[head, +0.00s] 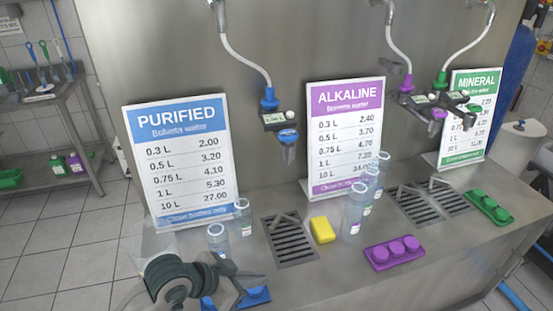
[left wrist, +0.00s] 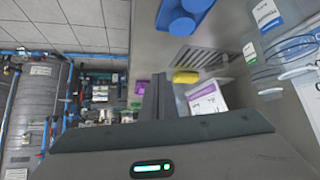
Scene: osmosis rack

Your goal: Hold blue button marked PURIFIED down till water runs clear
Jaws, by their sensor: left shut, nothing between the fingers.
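The blue button block (head: 257,296) lies at the front edge of the steel counter, below the PURIFIED sign (head: 182,160). My left arm hides part of it in the head view. Its raised blue buttons (left wrist: 187,18) show at the top of the left wrist view; no marking is readable. My left gripper (head: 228,274) is close to the block in the head view. In the left wrist view its shut, empty fingers (left wrist: 157,98) appear apart from the buttons. The PURIFIED tap (head: 287,137) hangs from a white hose; no water stream is visible. My right gripper is not in view.
Clear bottles (head: 243,217) stand behind my left gripper. A drain grate (head: 290,240) and yellow sponge (head: 322,230) lie to their right. Purple (head: 393,253) and green (head: 490,207) button blocks are farther right. More bottles (head: 355,212) stand by the ALKALINE sign (head: 345,130).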

